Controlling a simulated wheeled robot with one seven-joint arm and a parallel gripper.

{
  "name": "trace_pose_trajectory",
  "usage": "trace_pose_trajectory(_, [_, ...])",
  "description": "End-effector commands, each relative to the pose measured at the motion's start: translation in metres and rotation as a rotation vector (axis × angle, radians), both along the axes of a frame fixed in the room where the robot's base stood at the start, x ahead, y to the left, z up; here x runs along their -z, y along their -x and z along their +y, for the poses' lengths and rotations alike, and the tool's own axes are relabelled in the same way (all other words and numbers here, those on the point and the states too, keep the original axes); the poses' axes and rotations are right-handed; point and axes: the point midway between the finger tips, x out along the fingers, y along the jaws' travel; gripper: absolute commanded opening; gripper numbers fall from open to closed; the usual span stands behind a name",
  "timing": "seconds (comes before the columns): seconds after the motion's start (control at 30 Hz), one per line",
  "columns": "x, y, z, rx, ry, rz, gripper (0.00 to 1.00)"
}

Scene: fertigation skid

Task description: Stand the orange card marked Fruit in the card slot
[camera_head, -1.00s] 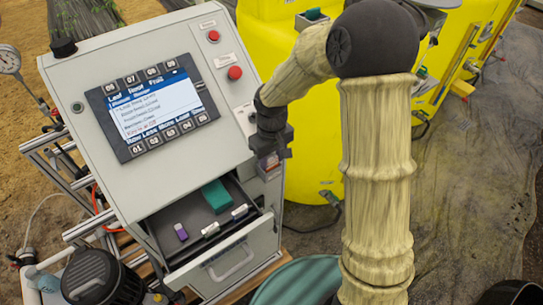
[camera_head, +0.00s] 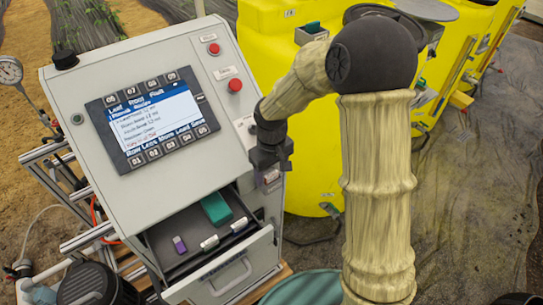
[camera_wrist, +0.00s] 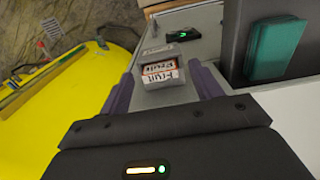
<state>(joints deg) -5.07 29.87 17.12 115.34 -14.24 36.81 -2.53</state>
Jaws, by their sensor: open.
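In the wrist view, an orange and white card marked Fruit (camera_wrist: 162,69) shows between the fingers of my gripper (camera_wrist: 161,76), with the word appearing on two faces. It is at a small grey holder (camera_wrist: 170,95); I cannot tell how deep it sits in the slot. The fingers are apart, one on each side of the card. In the head view my gripper (camera_head: 271,164) points down beside the cabinet's right side, just above a small labelled holder (camera_head: 270,180). The card is too small to read there, and partly hidden by my gripper.
The grey cabinet's drawer (camera_head: 226,262) is open, holding a teal block (camera_head: 216,208), a purple piece (camera_head: 179,245) and light pieces (camera_head: 209,243). A lit screen (camera_head: 153,118) and red buttons (camera_head: 235,85) are above. A yellow tank (camera_head: 320,130) stands close behind my gripper.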

Motion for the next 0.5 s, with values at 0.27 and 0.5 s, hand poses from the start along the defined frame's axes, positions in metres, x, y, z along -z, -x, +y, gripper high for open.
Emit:
trace_pose_trajectory(0.27, [-0.037,-0.002,0.000,0.002,-0.002,-0.008,0.64])
trace_pose_trajectory(0.5, [-0.085,-0.001,0.000,0.000,-0.002,-0.007,0.64])
